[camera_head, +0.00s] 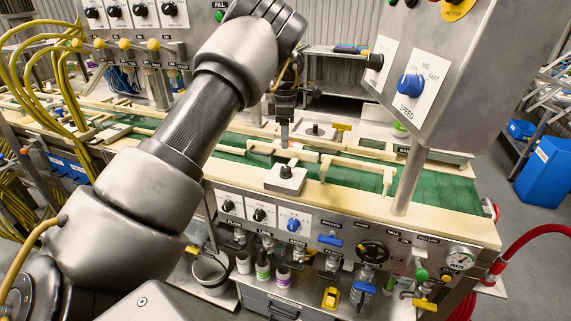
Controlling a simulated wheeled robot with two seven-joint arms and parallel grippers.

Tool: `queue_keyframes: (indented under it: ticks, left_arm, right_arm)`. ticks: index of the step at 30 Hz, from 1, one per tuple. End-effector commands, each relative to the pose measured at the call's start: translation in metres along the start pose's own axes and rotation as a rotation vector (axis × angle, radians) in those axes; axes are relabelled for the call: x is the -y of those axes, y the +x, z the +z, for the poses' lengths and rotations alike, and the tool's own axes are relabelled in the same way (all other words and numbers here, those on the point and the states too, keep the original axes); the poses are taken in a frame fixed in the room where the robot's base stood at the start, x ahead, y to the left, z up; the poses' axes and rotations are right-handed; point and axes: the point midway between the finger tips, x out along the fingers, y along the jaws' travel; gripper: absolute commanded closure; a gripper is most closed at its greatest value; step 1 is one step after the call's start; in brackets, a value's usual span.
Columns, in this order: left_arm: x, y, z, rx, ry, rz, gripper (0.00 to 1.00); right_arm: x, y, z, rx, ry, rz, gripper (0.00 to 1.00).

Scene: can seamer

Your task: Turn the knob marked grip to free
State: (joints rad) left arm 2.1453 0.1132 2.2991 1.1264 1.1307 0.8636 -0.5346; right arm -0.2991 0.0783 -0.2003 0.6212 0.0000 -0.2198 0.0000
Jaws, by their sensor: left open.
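My left arm reaches in from the left and bends down over the green conveyor. My left gripper (284,136) points downward above the conveyor, seen nearly edge-on. It is open, and I see nothing held in it. A small grey block with a dark knob (286,172) sits on the near rail just in front of it, apart from the fingers. The front panel has a row of knobs on white plates: two black knobs (228,206) (259,214) and a blue knob (293,224). I cannot read which knob is marked grip. My right gripper is not in view.
A sloped box with a blue speed knob (410,84) stands on a post (409,180) at right. A round black dial (372,252) and a pressure gauge (460,258) are on the front panel. Yellow hoses (22,75) hang at left. Bottles (263,268) stand below.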

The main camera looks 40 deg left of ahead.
Motion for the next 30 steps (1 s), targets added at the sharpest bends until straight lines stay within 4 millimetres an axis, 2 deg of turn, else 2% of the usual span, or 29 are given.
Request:
queue_keyframes:
  ticks: [12, 16, 21, 30]
  left_arm:
    - [0.001, 0.071, -0.003, -0.003, -0.006, -0.004, 0.47]
    - [0.001, 0.089, -0.004, -0.002, -0.007, -0.003, 0.47]
    - [0.001, 0.102, -0.004, -0.002, -0.007, -0.001, 0.47]
    - [0.000, 0.105, -0.004, -0.001, -0.007, 0.000, 0.47]
  right_arm:
    - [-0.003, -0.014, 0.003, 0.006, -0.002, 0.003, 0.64]
    - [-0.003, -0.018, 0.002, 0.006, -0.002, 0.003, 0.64]
    - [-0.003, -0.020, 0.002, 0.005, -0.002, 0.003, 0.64]
    - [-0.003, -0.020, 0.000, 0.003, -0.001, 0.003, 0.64]
